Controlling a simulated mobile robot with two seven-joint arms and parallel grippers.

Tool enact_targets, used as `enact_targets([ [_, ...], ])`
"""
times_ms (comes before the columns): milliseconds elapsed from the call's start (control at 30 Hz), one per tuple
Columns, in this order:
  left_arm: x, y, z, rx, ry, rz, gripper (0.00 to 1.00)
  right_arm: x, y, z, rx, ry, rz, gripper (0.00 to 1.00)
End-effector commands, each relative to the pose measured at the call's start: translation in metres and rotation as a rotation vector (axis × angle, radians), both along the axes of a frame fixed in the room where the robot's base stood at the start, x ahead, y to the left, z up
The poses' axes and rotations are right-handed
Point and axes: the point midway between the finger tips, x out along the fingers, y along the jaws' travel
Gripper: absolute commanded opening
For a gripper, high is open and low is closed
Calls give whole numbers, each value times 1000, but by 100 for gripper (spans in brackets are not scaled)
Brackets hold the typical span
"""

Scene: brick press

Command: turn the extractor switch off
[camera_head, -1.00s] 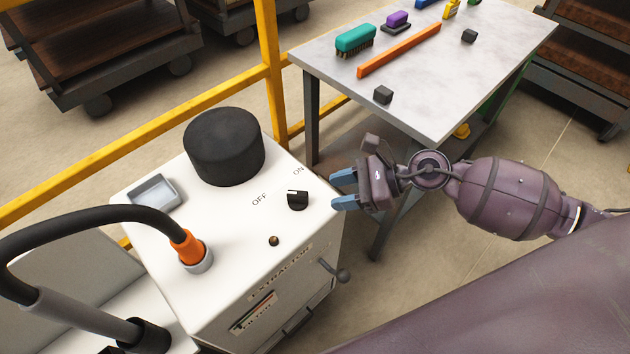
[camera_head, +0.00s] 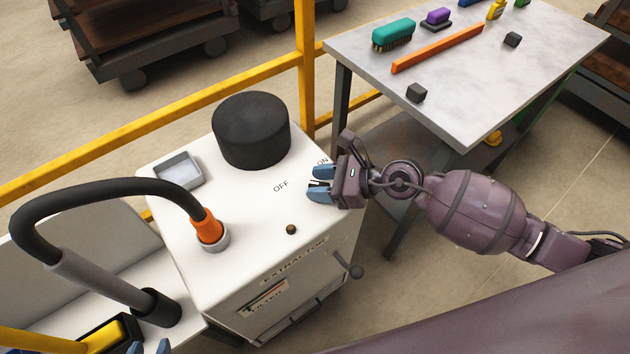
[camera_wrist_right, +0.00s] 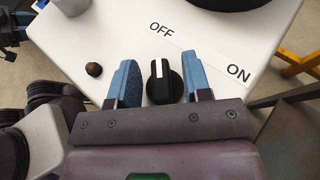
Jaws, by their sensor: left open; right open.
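The extractor (camera_head: 262,205) is a white cabinet with OFF and ON printed on its top. Its switch is a black round knob (camera_wrist_right: 163,84) with a white pointer line. In the right wrist view the line points up, roughly toward the OFF label (camera_wrist_right: 161,31); the ON label (camera_wrist_right: 238,73) is to the right. My right gripper (camera_head: 320,181) is open, with one blue finger on each side of the knob; I cannot tell whether they touch it. It mostly hides the knob in the head view. My left gripper (camera_head: 149,348) shows only its blue fingertips, apart, at the bottom edge.
A black cylinder (camera_head: 251,130), a grey tray (camera_head: 178,170) and a hose with an orange end (camera_head: 207,226) are on the extractor top. A small brown button or lamp (camera_head: 291,229) is near the front. A yellow rail (camera_head: 307,70) and a table (camera_head: 460,90) stand behind.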

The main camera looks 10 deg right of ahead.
Motion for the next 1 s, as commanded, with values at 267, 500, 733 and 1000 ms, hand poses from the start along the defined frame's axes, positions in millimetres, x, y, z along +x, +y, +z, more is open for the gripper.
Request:
enact_targets([
  [267,6,-2,2,-3,-12,-2,43,5,11,-5,-1,0,1,45],
  [500,5,-1,2,0,-11,-3,43,5,10,-5,-1,0,1,40],
  [733,3,2,1,8,-5,-8,43,5,10,-5,-1,0,1,5],
  [1000,-2,3,-7,8,11,-8,43,5,10,-8,-1,4,27,0],
])
